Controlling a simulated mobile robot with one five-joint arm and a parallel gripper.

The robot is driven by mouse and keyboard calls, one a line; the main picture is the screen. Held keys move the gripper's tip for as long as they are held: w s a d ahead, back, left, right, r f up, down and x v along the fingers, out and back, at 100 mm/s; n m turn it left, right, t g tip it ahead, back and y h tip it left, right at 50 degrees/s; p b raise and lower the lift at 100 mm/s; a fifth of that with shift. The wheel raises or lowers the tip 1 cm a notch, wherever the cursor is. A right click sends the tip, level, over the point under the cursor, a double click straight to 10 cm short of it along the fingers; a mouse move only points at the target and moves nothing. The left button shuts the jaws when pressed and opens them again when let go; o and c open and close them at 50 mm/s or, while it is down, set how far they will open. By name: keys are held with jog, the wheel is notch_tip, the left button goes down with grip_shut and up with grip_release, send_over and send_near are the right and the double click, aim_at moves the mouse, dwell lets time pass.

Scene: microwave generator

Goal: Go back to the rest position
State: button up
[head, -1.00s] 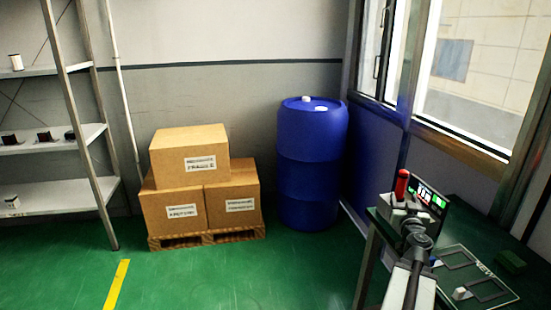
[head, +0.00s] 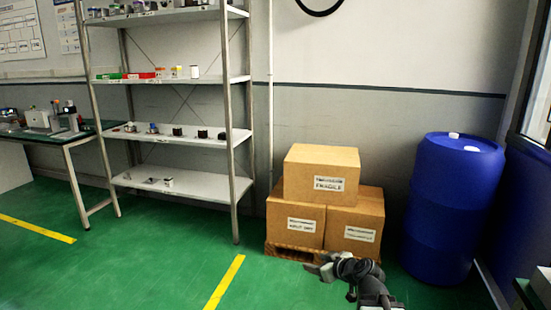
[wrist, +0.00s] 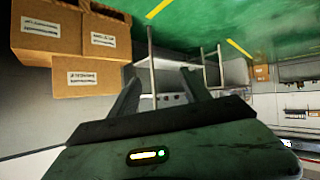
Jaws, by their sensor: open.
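My gripper (head: 322,268) shows at the bottom of the head view, in front of the pallet of boxes and apart from them. In the wrist view its two fingers (wrist: 160,92) stand apart with nothing between them. The gripper is open and empty. My arm reaches in from the bottom edge of the head view.
Cardboard boxes (head: 321,175) sit on a pallet (head: 290,252), beside a blue drum (head: 450,210). A metal shelf (head: 185,185) with small parts stands left of them. A workbench (head: 62,137) is at far left. Green floor (head: 150,255) in front is clear.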

jog(key=s+a+f+g, duration=0.5)
jog(key=s+a+f, duration=0.2)
jog(key=s+d+f+m+g+h, duration=0.5)
jog(key=s+d+m+g+h, duration=0.15)
jog(key=s+d, duration=0.35)
notch_tip(320, 180, up, 18)
jog(key=a+y+p, duration=0.1)
jog(key=p, duration=1.7)
jog(key=shift+s+a+t, duration=0.15)
jog(key=shift+s+t, duration=0.3)
jog(key=shift+m, duration=0.25)
